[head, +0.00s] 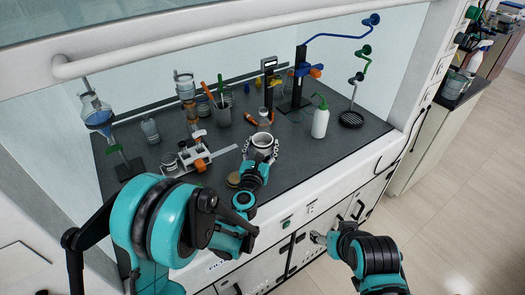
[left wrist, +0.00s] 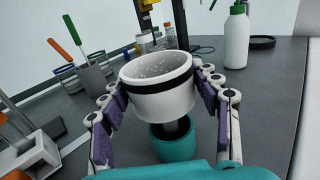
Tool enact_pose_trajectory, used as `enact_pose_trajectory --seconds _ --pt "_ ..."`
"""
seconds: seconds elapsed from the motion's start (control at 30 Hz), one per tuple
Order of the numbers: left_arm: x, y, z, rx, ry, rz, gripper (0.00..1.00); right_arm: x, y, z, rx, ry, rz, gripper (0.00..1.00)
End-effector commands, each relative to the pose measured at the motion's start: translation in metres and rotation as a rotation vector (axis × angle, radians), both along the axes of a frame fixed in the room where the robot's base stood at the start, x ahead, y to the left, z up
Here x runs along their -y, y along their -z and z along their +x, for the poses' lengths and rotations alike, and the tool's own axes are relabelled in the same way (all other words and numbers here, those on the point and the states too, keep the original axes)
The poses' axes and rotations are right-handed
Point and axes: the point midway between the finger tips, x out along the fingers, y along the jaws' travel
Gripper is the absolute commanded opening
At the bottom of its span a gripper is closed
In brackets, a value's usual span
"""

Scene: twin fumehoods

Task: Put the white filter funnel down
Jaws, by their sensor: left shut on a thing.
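The white filter funnel (head: 262,140) is a short white cup with a perforated plate inside, and in the left wrist view (left wrist: 160,98) it shows a black band below its rim. My left gripper (head: 259,153) is shut around the funnel, a finger on each side of its wall, over the front part of the dark worktop (head: 330,150). The funnel looks roughly upright, mouth up. Its stem goes down toward a teal part and its lower end is hidden. I cannot tell its height above the worktop. My right gripper (head: 319,238) is low in front of the cabinets, apart from the funnel.
A green-capped wash bottle (head: 320,120) stands right of the funnel. A balance-like device (head: 192,155) and a brown round lid (head: 233,180) are to the left. A pen cup (head: 223,112), bottles and stands are behind. Bare worktop lies to the right and front right.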

Motion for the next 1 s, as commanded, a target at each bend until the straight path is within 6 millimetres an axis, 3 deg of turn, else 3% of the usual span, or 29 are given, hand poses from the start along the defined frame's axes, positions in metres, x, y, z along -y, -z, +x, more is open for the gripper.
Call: enact_pose_trajectory --seconds 0.07,0.87,0.9,0.97,1.0 --pt "0.000 0.012 0.000 0.000 0.000 0.000 0.28 0.000 0.008 0.000 0.000 0.000 0.000 0.68" --pt "0.000 0.023 0.000 0.000 0.000 0.000 0.28 0.000 0.019 0.000 0.000 0.000 0.000 0.68" --pt "0.000 0.023 0.000 0.000 0.000 0.000 0.70 0.000 0.019 0.000 0.000 0.000 0.000 0.68" --pt "0.000 0.023 0.000 0.000 0.000 0.000 0.83 0.000 0.019 0.000 0.000 0.000 0.000 0.68" --pt "0.000 0.023 0.000 0.000 0.000 0.000 0.83 0.000 0.019 0.000 0.000 0.000 0.000 0.68"
